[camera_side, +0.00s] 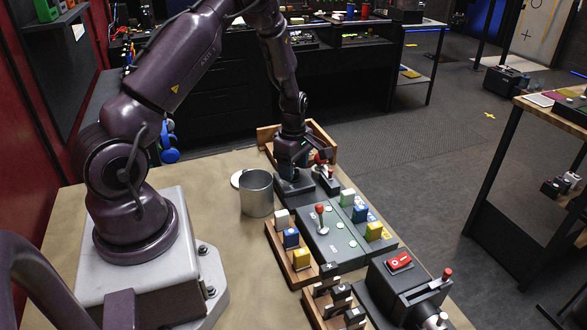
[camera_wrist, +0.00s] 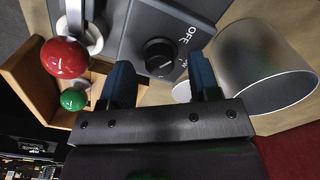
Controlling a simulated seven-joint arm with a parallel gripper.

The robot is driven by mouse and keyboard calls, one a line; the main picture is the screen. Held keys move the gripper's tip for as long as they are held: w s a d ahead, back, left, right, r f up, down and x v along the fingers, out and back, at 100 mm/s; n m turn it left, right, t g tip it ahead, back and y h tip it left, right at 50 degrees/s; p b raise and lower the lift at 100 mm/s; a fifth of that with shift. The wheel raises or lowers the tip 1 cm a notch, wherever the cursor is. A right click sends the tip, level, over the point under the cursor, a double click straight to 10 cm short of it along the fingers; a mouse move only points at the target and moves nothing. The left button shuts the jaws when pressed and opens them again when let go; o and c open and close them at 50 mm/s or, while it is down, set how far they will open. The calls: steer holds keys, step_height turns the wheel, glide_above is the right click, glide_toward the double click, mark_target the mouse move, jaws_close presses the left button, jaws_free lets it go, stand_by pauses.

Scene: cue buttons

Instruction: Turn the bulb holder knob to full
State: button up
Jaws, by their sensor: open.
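The black bulb holder knob (camera_wrist: 160,57) sits on a grey sloped panel (camera_wrist: 135,20) marked OFF and ON in the wrist view. A pale line marks the knob's face. My gripper (camera_wrist: 160,80) is open, with its two blue fingertips on either side of the knob's near edge; whether they touch it I cannot tell. In the side view my gripper (camera_side: 291,163) is low over the dark box (camera_side: 295,188) at the back of the table, and it hides the knob there. No bulb is clearly visible.
A grey metal cup (camera_side: 257,195) stands close to the left of the box. A red ball-topped lever (camera_wrist: 66,57) and a green ball (camera_wrist: 74,99) are close beside the panel. A wooden tray (camera_side: 264,137) lies behind. Button panels and colored blocks fill the front right.

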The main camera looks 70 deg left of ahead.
steer(key=shift+f, duration=0.45)
steer(key=shift+c, duration=0.5)
steer(key=c, duration=0.8)
steer(key=shift+c, duration=0.2)
